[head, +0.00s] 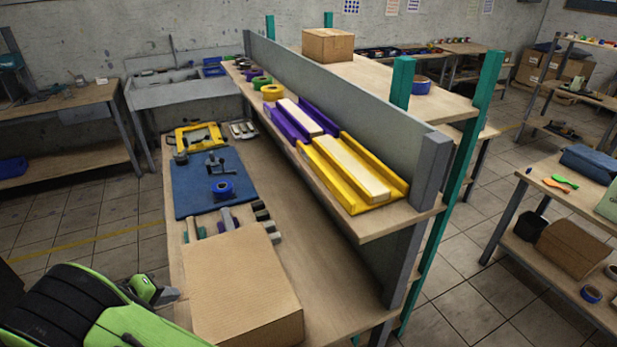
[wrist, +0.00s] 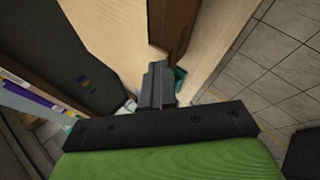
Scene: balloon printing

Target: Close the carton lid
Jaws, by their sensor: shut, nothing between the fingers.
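A brown cardboard carton (head: 240,285) stands on the near end of the wooden workbench. Its top looks flat and covered in the head view, with no raised flap visible there. My gripper (head: 172,296) is low at the carton's left side, close to its left edge; I cannot tell whether it touches. In the wrist view my gripper (wrist: 158,85) has its fingers together with nothing between them.
Small tools and a blue mat (head: 205,185) with a blue tape roll lie behind the carton. A raised shelf with yellow trays (head: 365,205) runs along the right. The bench strip (head: 310,240) right of the carton is clear. Another carton (head: 328,46) sits on the board beyond.

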